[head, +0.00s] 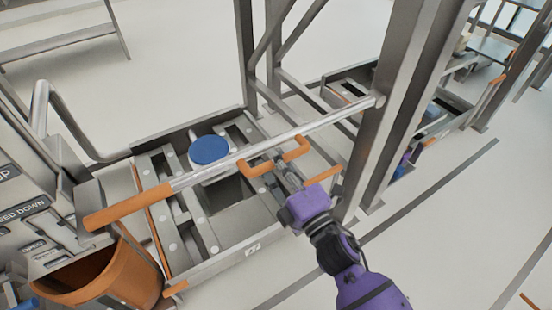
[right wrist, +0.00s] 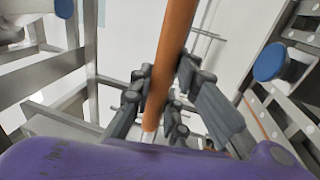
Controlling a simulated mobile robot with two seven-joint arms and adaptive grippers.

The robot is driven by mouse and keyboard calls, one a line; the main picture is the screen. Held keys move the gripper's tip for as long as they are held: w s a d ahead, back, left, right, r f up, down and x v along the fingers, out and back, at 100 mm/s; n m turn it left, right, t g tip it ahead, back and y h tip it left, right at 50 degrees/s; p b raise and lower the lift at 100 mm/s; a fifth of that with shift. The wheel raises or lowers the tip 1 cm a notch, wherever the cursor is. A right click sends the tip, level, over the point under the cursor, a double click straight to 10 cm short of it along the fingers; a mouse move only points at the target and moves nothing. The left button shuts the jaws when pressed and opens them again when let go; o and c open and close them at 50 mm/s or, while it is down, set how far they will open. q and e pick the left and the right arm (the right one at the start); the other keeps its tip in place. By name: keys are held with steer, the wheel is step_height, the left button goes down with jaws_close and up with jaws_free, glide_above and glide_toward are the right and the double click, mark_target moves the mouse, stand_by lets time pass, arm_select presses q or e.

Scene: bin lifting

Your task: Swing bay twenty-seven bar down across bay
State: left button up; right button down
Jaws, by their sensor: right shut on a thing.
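The bay bar (head: 285,132) is a silver tube with an orange grip (head: 130,206) at its left end. It slopes across the bay from a pivot on the grey post at right to a bracket area at left. I cannot tell whether its left end rests on anything. My right gripper (head: 279,166) is beside the middle of the bar, shut on an orange handle piece (head: 255,168). In the right wrist view an orange rod (right wrist: 173,50) runs between the dark fingers (right wrist: 152,100). Whether this handle joins the bar is unclear. My left gripper is not in view.
A blue round disc (head: 209,150) stands in the bay behind the bar. An orange bin (head: 110,275) and labelled grey panels (head: 30,205) are at left. The grey post (head: 388,110) stands close right of my arm. Open floor lies at lower right.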

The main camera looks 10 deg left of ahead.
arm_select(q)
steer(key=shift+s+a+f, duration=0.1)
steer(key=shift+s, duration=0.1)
arm_select(e)
steer(key=shift+d+f, duration=0.1)
steer(key=shift+f, duration=0.5)
steer(key=c, duration=1.6)
jaws_free()
steer(key=shift+c, duration=0.2)
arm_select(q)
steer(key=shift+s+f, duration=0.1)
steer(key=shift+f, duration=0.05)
arm_select(e)
steer(key=shift+r, duration=0.1)
steer(key=v, duration=1.2)
steer(key=shift+r, duration=0.1)
